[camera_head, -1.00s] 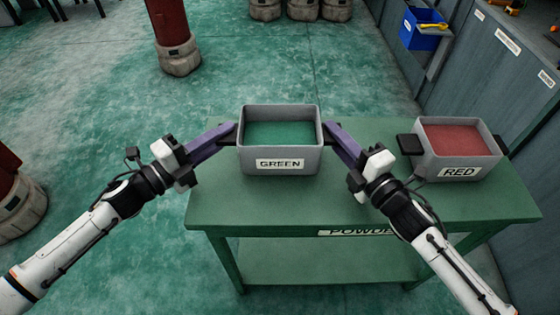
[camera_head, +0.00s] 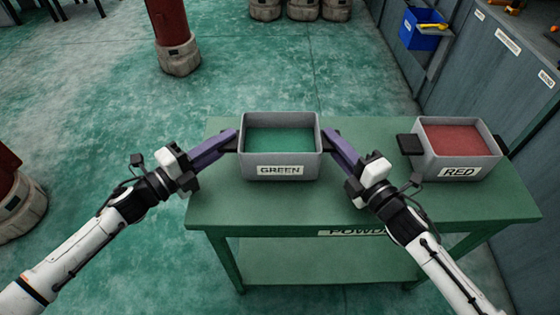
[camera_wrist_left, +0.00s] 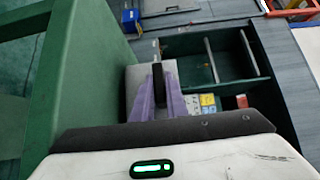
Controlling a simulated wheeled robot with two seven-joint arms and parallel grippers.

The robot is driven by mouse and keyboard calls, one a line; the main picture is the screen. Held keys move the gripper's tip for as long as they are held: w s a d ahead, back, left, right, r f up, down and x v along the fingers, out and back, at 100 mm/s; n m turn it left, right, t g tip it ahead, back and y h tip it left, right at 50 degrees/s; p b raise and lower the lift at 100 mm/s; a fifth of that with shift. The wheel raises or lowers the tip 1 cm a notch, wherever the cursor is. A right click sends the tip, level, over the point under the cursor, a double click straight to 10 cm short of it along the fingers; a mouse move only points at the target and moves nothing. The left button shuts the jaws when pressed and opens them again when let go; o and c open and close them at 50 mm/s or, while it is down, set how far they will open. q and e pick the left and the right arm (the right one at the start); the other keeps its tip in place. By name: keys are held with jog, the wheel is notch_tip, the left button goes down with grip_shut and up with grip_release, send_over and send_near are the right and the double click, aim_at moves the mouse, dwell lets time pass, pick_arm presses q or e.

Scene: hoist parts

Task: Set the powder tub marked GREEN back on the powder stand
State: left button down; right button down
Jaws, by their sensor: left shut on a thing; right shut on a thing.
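The grey tub labelled GREEN (camera_head: 281,171), with green powder inside, is level over the left part of the green powder stand (camera_head: 290,208). My left gripper (camera_head: 233,141) is shut on its left handle, and my right gripper (camera_head: 329,141) is shut on its right side, where the fingers cover the handle. In the left wrist view, the dark handle (camera_wrist_left: 159,84) stands between the purple fingers, with the tub's grey wall (camera_wrist_left: 132,85) behind. Whether the tub's underside touches the stand top I cannot tell.
A grey tub labelled RED (camera_head: 458,155) stands on the right part of the stand, its left handle near my right gripper. The stand top between the tubs is clear. Grey cabinets (camera_head: 480,75) with a blue bin (camera_head: 422,38) line the right side.

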pick_arm(q)
jog(key=shift+d+f, duration=0.2)
jog(key=shift+f, duration=0.2)
pick_arm(e)
jog(key=shift+a+f, duration=0.25)
jog(key=shift+f, duration=0.1)
pick_arm(q)
jog(key=c, duration=1.7)
grip_release()
jog(key=shift+a, duration=0.1)
pick_arm(e)
jog(key=shift+d, duration=0.1)
pick_arm(q)
jog(key=shift+a+f, duration=0.1)
jog(key=shift+f, duration=0.25)
pick_arm(e)
jog(key=c, duration=2.1)
grip_release()
jog(key=o, duration=0.3)
pick_arm(q)
jog(key=shift+o, duration=0.3)
jog(key=shift+r, duration=0.15)
pick_arm(e)
jog(key=shift+o, duration=0.6)
jog(key=shift+d+f, duration=0.15)
jog(key=shift+f, duration=0.25)
pick_arm(q)
jog(key=shift+o, duration=1.4)
pick_arm(e)
jog(key=shift+r, duration=0.1)
